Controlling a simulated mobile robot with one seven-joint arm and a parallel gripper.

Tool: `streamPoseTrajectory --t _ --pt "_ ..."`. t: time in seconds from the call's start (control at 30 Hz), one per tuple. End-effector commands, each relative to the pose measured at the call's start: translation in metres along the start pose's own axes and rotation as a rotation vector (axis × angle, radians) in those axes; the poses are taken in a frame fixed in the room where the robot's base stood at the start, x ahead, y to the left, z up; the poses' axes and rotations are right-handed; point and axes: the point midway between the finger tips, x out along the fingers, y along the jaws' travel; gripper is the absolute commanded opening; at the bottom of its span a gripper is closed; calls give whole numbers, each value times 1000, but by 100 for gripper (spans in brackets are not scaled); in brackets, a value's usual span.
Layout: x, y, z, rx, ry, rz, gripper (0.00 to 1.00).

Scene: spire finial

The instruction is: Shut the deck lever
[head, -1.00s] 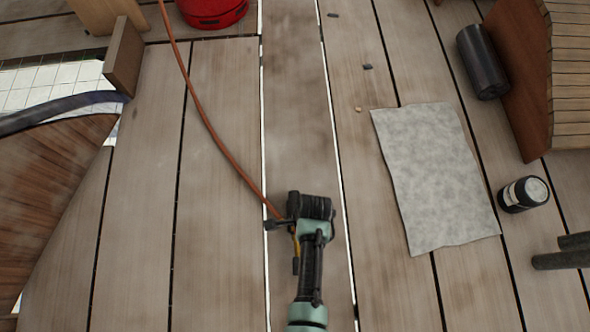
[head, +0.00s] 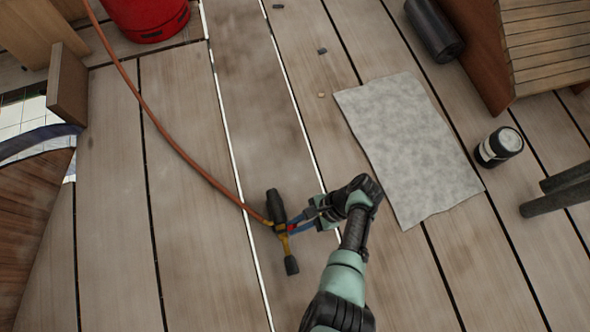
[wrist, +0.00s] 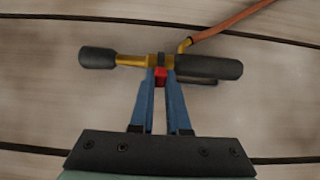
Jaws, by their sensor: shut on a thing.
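A torch with a black handle (head: 275,206), a brass pipe and a black nozzle end (head: 291,265) lies on the deck. It also shows across the top of the wrist view, handle (wrist: 208,67) at right and nozzle end (wrist: 97,58) at left. A small red lever-like part (wrist: 160,76) sits at the brass pipe beside the handle. My gripper (head: 295,226) reaches it from the right. Its blue fingers (wrist: 160,79) are closed on the red part. The fingers hide its sides, so I cannot tell its exact angle.
An orange hose (head: 165,135) runs from the torch towards a red cylinder (head: 146,18). A grey cloth (head: 405,145) lies right of my arm.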

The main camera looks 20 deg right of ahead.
Motion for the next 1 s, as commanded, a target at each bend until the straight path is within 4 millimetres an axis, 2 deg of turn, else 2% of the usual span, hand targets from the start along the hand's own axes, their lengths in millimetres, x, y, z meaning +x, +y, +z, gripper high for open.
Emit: streamPoseTrajectory --t 0.4,0.43,0.6,0.87,1.0 --pt "-1 0 -3 1 3 -2 0" --pt "-1 0 -3 1 3 -2 18" --pt "0 0 -2 1 0 -1 45" --pt "-1 0 -1 0 -2 0 45" --pt "-12 -1 0 0 -2 -2 45"
